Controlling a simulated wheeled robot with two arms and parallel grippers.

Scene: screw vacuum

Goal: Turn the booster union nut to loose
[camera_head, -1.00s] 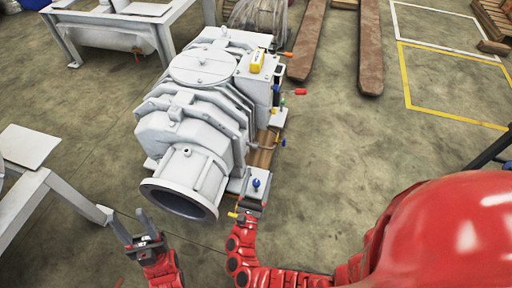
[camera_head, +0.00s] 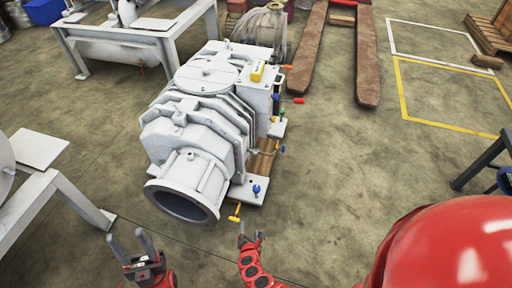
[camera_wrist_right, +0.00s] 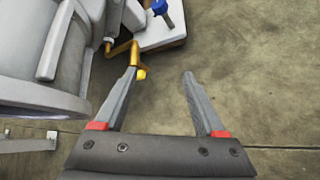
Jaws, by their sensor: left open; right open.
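The large pale grey booster (camera_head: 195,140) stands on the floor with its round open flange facing me. Several coloured handles line its right side. I cannot tell which one is the union nut. A yellow T-shaped handle (camera_head: 235,212) is low at the near right corner. It also shows in the right wrist view (camera_wrist_right: 134,52), by the tip of the left finger; contact is unclear. A blue knob (camera_head: 256,190) sits on the corner plate just above it. My right gripper (camera_head: 251,230) is open and empty beside the yellow handle. My left gripper (camera_head: 128,237) is open and empty, left of the flange.
A grey metal frame (camera_head: 70,185) stands at the left, and another frame with a tank (camera_head: 120,48) is behind. Brown forks (camera_head: 368,60) lie at the back. A dark stand (camera_head: 485,160) is at the right edge. The floor right of the booster is open.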

